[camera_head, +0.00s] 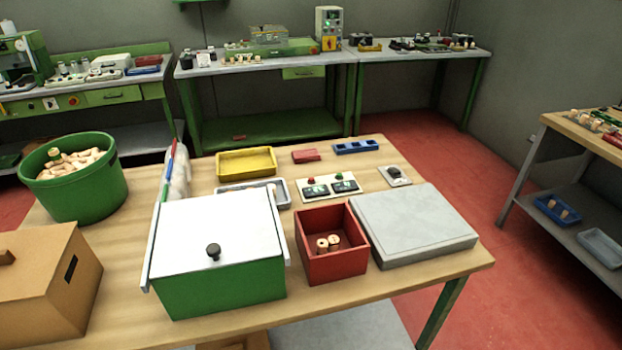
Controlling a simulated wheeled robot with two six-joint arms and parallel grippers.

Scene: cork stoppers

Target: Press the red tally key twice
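A white tally unit (328,199) with two dark displays lies on the wooden table, behind the red box. Its red key (311,180) is at the left of its back edge, and a green key (339,176) is to the right. Nothing covers the red key. The digits are too small to read. Neither of my grippers is in view.
A red box (331,272) holding a few corks and a green box with a white lid (213,233) stand in front of the unit. A grey slab (412,222) is at right. Trays (246,163), a green cork bucket (85,195) and a cardboard box (45,290) stand around.

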